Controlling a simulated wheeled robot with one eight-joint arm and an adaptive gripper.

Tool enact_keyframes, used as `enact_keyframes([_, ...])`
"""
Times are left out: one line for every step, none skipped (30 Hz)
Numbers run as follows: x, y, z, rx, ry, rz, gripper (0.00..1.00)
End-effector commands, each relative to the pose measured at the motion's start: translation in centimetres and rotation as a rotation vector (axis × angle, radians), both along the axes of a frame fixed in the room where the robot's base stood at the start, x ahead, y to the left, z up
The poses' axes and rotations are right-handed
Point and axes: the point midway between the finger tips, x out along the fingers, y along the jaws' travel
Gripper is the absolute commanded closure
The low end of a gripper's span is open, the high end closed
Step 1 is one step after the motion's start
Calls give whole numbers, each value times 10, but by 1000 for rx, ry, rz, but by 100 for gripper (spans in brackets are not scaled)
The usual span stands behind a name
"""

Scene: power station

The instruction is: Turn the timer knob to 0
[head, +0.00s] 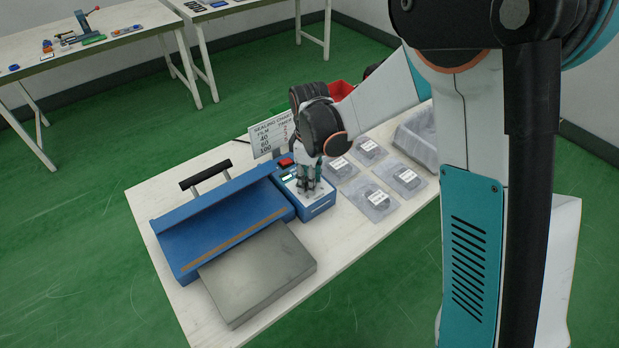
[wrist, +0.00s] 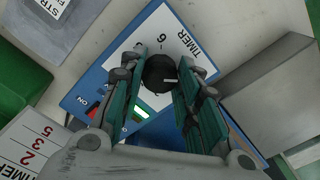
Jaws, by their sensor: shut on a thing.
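The timer knob (wrist: 158,70) is a black round knob with a white pointer mark, on the white-labelled face of the blue control box (wrist: 92,82). The printed word TIMER and a digit show beside it in the wrist view. The pointer mark points to the right of that picture; which number it meets I cannot tell. My gripper (wrist: 163,62) has its teal fingers on both sides of the knob and is shut on it. In the head view my gripper (head: 309,183) points down at the box, and the knob is hidden by the fingers.
The blue sealer (head: 225,222) with a black handle and a grey plate (head: 258,275) stand left of the box. A sealing chart sign (head: 268,135) stands behind it.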

Motion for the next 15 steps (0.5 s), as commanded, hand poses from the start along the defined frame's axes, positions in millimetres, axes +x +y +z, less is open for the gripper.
enact_keyframes([0,0,0,0,-1,0,94])
enact_keyframes([0,0,0,0,-1,0,94])
enact_keyframes([0,0,0,0,-1,0,94])
enact_keyframes([0,0,0,0,-1,0,94])
enact_keyframes([0,0,0,0,-1,-1,94])
enact_keyframes([0,0,0,0,-1,-1,94])
enact_keyframes([0,0,0,0,-1,-1,67])
enact_keyframes([0,0,0,0,-1,-1,61])
enact_keyframes([0,0,0,0,0,-1,52])
enact_keyframes([0,0,0,-1,0,-1,49])
enact_keyframes([0,0,0,0,0,-1,49])
enact_keyframes([0,0,0,0,0,-1,49])
enact_keyframes([0,0,0,0,0,-1,49])
enact_keyframes([0,0,0,0,0,-1,49])
enact_keyframes([0,0,0,0,0,-1,49])
